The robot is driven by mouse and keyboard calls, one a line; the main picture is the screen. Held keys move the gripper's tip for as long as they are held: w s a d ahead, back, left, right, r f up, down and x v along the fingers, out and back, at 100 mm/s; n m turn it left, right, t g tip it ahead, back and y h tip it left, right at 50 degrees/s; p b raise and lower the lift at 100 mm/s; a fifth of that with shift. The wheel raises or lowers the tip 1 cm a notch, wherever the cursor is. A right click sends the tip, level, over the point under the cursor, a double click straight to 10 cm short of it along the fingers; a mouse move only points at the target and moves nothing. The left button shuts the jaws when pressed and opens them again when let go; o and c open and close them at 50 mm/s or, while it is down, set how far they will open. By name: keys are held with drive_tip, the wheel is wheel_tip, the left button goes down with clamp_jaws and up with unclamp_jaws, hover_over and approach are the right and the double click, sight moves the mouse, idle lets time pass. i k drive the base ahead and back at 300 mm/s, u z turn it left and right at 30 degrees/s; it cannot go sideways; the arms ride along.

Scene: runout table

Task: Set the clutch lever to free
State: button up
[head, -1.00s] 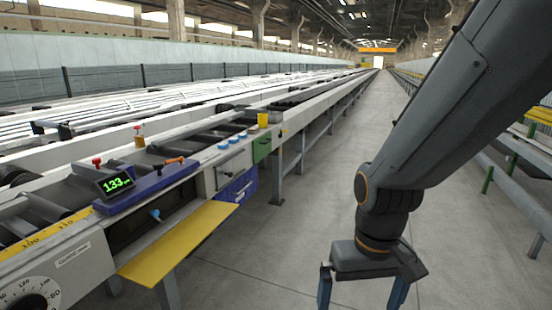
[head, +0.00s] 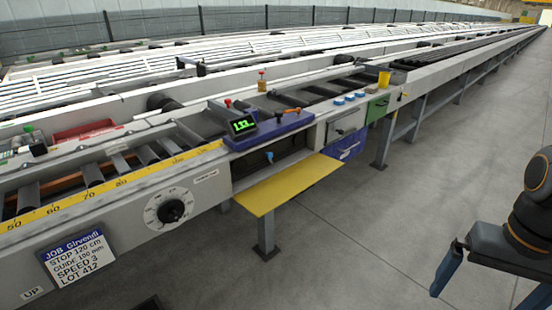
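No part is labelled as the clutch lever, so I cannot tell for certain which one it is. In the head view, a blue carriage (head: 262,134) sits on the near side of the roller table. It bears a dark display (head: 242,125) with green digits, a red-topped knob (head: 228,103) and an orange handle (head: 291,111) pointing right. A small blue knob (head: 270,156) shows on the front below it. My gripper (head: 484,298) is at the lower right over the floor, far from the carriage. Its two blue fingers are apart with nothing seen between them; one fingertip is cut off.
A yellow shelf (head: 285,186) juts out below the carriage. A dial (head: 170,209), a yellow ruler (head: 140,180) and a job card (head: 78,262) are on the near left. A green box (head: 377,107) and a yellow cup (head: 384,78) stand farther right. The aisle floor (head: 400,210) is clear.

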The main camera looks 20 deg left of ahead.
sight(270, 155)
drive_tip(key=z, duration=0.5)
drive_tip(key=k, duration=1.1)
drive_tip(key=u, duration=0.45)
drive_tip(key=i, duration=0.6)
drive_tip(key=u, duration=0.6)
drive_tip(key=i, duration=0.5)
drive_tip(key=z, duration=0.05)
